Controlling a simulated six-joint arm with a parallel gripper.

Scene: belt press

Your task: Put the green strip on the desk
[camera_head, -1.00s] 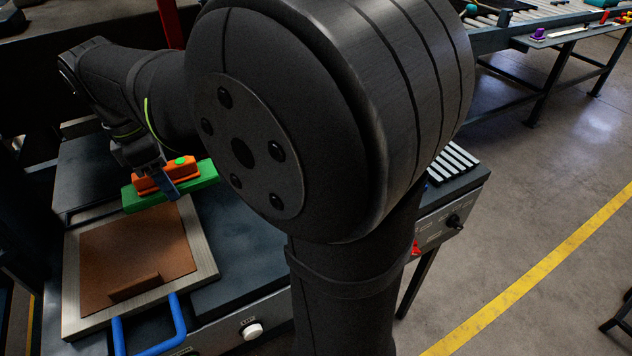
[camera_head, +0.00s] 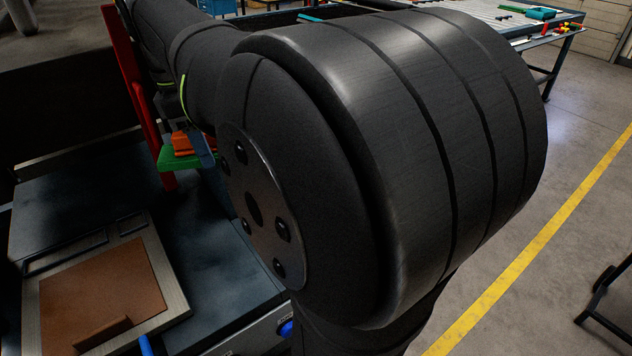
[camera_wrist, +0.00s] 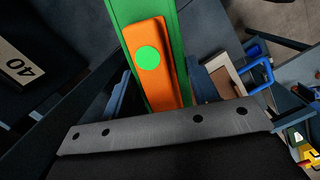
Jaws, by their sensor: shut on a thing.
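The green strip (camera_head: 180,160) carries an orange grip block (camera_head: 181,142) on top. My gripper (camera_head: 197,146) is shut on the orange block and holds the strip in the air above the dark press bed. My arm hides the strip's right end in the head view. In the wrist view the green strip (camera_wrist: 120,14) runs up past the top edge. The orange block (camera_wrist: 168,78), with a green dot, sits between the blue fingers of my gripper (camera_wrist: 158,92). I cannot tell for sure which surface is the desk.
A framed tray with a brown plate (camera_head: 112,282) lies on the dark press bed (camera_head: 75,205) at lower left. A red post (camera_head: 124,72) stands close behind the strip. A roller table (camera_head: 480,18) with coloured items stands at the back right. Open floor (camera_head: 570,150) lies at right.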

